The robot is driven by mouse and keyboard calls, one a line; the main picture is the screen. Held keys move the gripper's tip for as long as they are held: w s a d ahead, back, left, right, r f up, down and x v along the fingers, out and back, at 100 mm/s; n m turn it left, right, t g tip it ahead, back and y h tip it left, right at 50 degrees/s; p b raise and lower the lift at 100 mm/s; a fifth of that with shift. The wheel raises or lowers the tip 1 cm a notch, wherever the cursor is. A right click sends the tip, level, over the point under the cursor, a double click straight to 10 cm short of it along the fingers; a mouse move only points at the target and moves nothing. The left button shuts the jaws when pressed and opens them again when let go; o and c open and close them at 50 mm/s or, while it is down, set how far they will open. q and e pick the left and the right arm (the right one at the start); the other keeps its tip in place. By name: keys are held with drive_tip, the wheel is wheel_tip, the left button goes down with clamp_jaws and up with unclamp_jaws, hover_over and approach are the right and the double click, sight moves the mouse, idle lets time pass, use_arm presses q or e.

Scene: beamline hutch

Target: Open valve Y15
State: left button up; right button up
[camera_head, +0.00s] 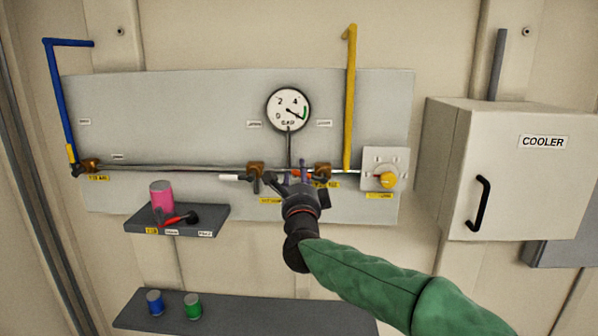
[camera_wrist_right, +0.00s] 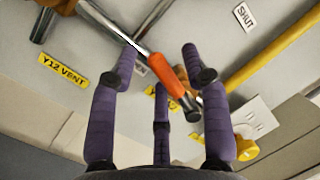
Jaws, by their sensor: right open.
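My right gripper (camera_head: 296,186) reaches up to the pipe on the wall panel, and its arm hides part of the pipework. In the right wrist view its purple fingers (camera_wrist_right: 161,55) are spread open, with a valve lever with an orange grip (camera_wrist_right: 168,76) between them. I cannot tell whether they touch it. In the head view a brown valve body (camera_head: 322,171) sits just right of the gripper, with a yellow tag (camera_head: 327,185) below it, too small to read surely. The tag behind the fingers is partly hidden, so I cannot confirm which valve is Y15. My left gripper is not in view.
A pressure gauge (camera_head: 288,109) stands above the pipe. Left of my gripper is a valve with a white lever (camera_head: 236,178); a tag reading Y12 VENT (camera_wrist_right: 63,70) shows in the wrist view. A yellow knob (camera_head: 388,180) and a cooler box (camera_head: 540,190) are to the right. A small shelf (camera_head: 180,228) is lower left.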

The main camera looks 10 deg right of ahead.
drive_tip(key=shift+w, duration=0.45)
drive_tip(key=shift+r, duration=0.1)
clamp_jaws()
drive_tip(key=shift+f+n+y, duration=0.4)
drive_tip(key=shift+f+n, duration=0.1)
drive_tip(key=shift+n, duration=0.4)
drive_tip(key=shift+f+n+y+b, duration=0.3)
drive_tip(key=shift+f+n, duration=0.1)
drive_tip(key=shift+n, duration=0.7)
unclamp_jaws()
drive_tip(key=v, duration=1.2)
